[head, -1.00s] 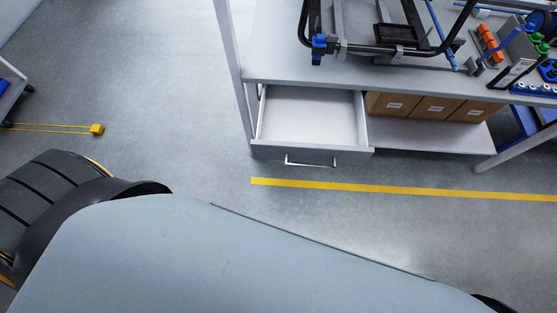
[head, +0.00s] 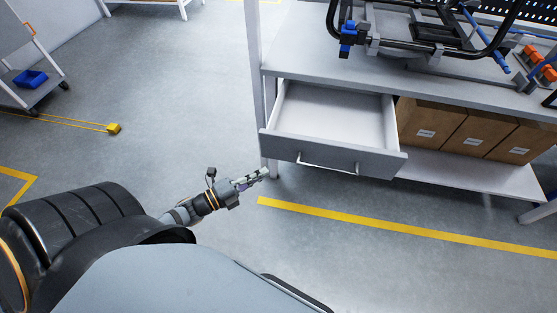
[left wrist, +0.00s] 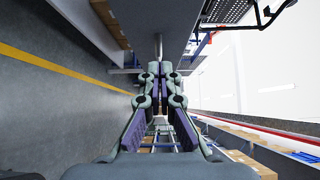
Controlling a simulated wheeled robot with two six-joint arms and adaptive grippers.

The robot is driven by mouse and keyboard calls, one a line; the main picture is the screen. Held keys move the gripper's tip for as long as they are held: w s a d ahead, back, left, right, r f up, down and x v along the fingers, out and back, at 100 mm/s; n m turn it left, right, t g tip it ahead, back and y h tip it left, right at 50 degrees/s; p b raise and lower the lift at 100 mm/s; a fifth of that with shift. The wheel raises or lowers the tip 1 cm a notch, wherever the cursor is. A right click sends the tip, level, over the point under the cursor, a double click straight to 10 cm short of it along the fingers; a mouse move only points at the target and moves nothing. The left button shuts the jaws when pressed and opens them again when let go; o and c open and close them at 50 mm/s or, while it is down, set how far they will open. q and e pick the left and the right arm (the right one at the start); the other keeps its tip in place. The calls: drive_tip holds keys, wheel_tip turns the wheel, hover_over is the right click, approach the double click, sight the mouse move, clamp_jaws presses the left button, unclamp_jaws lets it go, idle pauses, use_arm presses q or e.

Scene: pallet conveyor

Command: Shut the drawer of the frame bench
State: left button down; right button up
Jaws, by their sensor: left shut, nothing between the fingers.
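The frame bench (head: 300,58) stands at the upper right of the head view. Its drawer (head: 335,122) is pulled out and looks empty, with a grey front panel (head: 385,165) and a bar handle (head: 328,167). My left gripper (head: 264,172) is left of the handle, near the drawer front's lower left corner. Its fingers are shut and empty, and it seems apart from the drawer. The closed fingertips also show in the left wrist view (left wrist: 160,68), with a grey panel beyond them. My right gripper is not in view.
Cardboard boxes (head: 465,137) stand on the bench's lower shelf, right of the drawer. A black frame (head: 430,45) lies on the benchtop. A yellow floor line (head: 400,229) runs before the bench. A trolley with a blue bin (head: 30,79) stands far left.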

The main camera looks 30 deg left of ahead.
use_arm(q)
drive_tip(key=shift+w+d+b, duration=0.25)
drive_tip(key=shift+w+b, duration=0.25)
drive_tip(key=shift+w, duration=0.95)
drive_tip(key=shift+w+d+b, duration=0.3)
drive_tip(key=shift+w+b, duration=0.25)
drive_tip(key=shift+w, duration=0.9)
drive_tip(key=shift+w+d+b, duration=0.25)
drive_tip(key=shift+w+b, duration=0.25)
drive_tip(key=shift+w, duration=0.95)
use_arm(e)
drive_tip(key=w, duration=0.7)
use_arm(q)
drive_tip(key=shift+f, duration=0.1)
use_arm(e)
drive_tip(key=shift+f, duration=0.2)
